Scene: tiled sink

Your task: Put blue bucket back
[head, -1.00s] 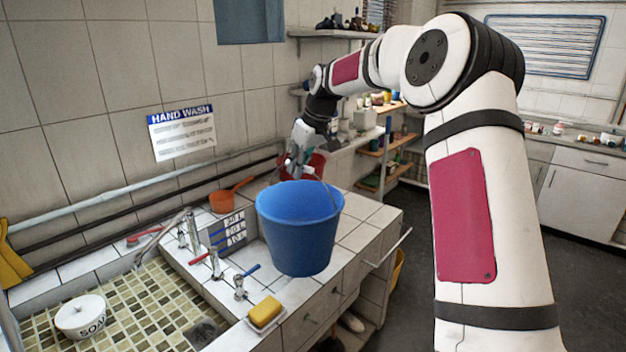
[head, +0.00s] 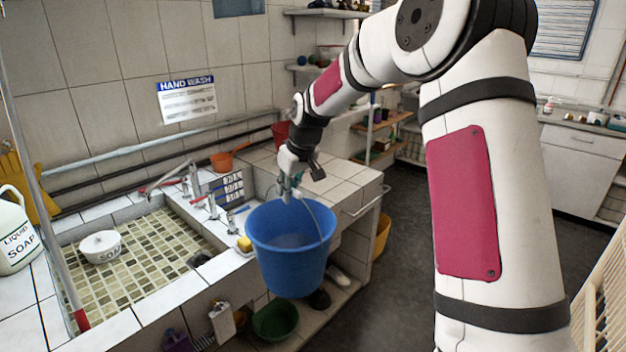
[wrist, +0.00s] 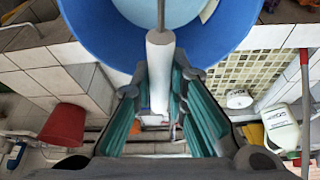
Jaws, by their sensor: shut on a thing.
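The blue bucket (head: 290,262) hangs in the air in front of the tiled counter's front edge, roughly upright. My gripper (head: 290,190) is above its rim, shut on the bucket's handle. In the wrist view, my gripper (wrist: 158,105) has its teal fingers on either side of the white handle grip (wrist: 160,70). The bucket (wrist: 100,30) fills the top of that view.
The tiled sink (head: 150,255) holds a white soap bowl (head: 100,246). A yellow sponge (head: 244,243), taps and an orange dipper (head: 225,160) are on the counter. A red bucket (head: 280,134) stands at the back. A green basin (head: 275,318) is on the low shelf. Dark floor (head: 400,260) is clear to the right.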

